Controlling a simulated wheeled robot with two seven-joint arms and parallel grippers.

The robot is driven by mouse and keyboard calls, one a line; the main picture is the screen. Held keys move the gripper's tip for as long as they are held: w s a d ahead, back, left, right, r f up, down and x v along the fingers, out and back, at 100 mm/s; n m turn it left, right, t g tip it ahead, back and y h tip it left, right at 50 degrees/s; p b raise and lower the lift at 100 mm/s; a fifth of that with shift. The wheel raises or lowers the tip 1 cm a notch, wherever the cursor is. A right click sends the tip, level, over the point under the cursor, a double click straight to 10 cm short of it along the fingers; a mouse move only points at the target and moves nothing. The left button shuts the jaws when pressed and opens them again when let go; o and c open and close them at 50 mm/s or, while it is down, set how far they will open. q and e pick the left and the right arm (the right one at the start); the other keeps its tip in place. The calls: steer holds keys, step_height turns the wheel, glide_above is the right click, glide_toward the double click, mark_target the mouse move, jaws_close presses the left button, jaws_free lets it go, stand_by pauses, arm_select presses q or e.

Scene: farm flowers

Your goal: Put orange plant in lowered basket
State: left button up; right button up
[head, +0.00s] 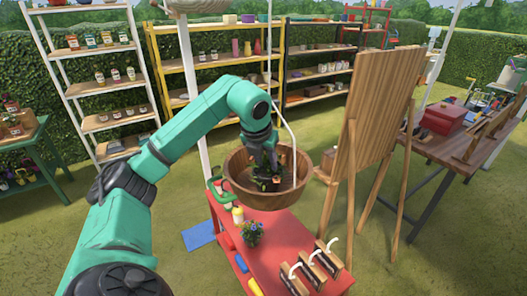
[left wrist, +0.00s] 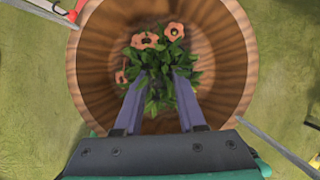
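The orange plant (left wrist: 157,62), with orange flowers and green leaves, shows inside the round wooden basket (left wrist: 236,60) in the left wrist view. In the head view the basket (head: 268,201) hangs low over the red table's far end. My left gripper (left wrist: 160,80) reaches down into the basket; it also shows in the head view (head: 266,178). Its two fingers are apart, one on each side of the plant. Leaves hide the pot and the fingertips' contact, so I cannot tell whether the plant is gripped. My right gripper is not in view.
The red table (head: 283,247) holds a purple-flowered plant (head: 251,233), a pale bottle (head: 237,215) and several small boxes (head: 313,272). A wooden easel (head: 372,125) stands close to the basket's right. Shelves line the back; grass lies open on the left.

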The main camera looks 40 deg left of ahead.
arm_select(q)
steer(key=v, duration=1.1)
steer(key=shift+p, duration=0.4)
